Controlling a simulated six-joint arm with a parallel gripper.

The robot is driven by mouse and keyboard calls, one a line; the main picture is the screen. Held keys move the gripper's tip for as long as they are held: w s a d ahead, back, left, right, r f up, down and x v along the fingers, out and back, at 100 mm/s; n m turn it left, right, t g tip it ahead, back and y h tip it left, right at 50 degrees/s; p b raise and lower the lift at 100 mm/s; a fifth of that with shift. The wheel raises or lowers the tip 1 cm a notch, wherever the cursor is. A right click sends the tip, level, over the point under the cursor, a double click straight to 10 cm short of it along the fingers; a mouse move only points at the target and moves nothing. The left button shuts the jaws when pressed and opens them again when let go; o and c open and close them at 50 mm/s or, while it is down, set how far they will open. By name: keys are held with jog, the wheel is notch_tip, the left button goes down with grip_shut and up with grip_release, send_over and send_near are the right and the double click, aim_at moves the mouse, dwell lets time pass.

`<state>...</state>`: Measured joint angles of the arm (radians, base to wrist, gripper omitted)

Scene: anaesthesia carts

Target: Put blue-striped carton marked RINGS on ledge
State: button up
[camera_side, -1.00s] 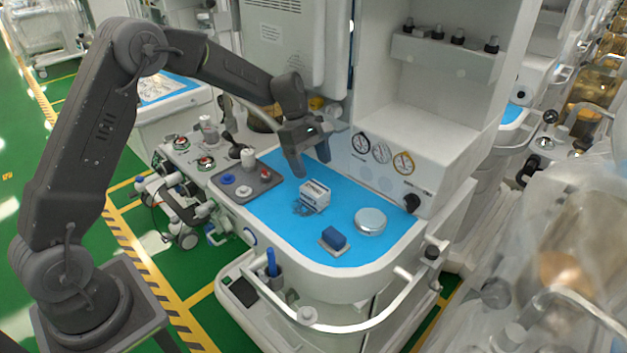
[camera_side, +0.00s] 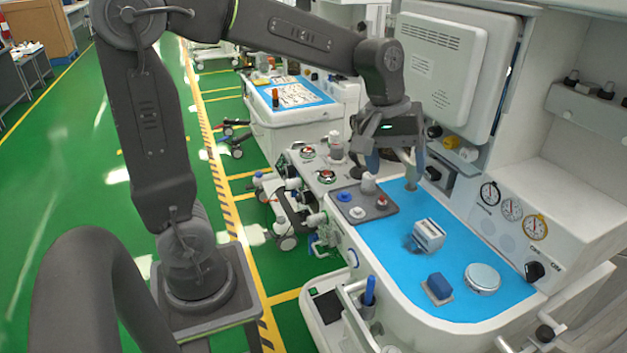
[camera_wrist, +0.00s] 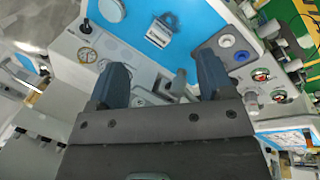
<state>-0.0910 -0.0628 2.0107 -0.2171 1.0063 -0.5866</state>
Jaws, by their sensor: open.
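The small white carton with stripes (camera_side: 429,236) stands on the blue mat (camera_side: 385,243) of the cart top; its lettering is too small to read. In the wrist view the carton (camera_wrist: 159,34) shows near the top, beyond my fingertips. My gripper (camera_side: 394,172) is open and empty, above the far left end of the mat, apart from the carton. Its two fingers also show in the wrist view (camera_wrist: 162,66), spread with a clear gap. A white ledge (camera_side: 588,110) at the upper right carries small dark-topped bottles; I cannot tell whether it is the ledge named.
A grey tray with knobs (camera_side: 352,214) lies left of the carton. A blue block (camera_side: 439,285) and a round silver tin (camera_side: 482,278) sit in front of it. A gauge panel (camera_side: 512,222) and a white monitor housing (camera_side: 440,62) stand behind the mat.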

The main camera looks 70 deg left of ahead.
jog(key=s+m+t+y, duration=0.1)
jog(key=s+m+t, duration=0.2)
jog(key=s+m, duration=0.5)
jog(key=s, duration=0.7)
jog(key=shift+d+y, duration=0.15)
jog(key=shift+y, duration=0.25)
jog(key=shift+o, duration=0.7)
jog(key=shift+s+m, duration=0.25)
jog(key=shift+m, duration=0.15)
jog(key=shift+o, duration=1.3)
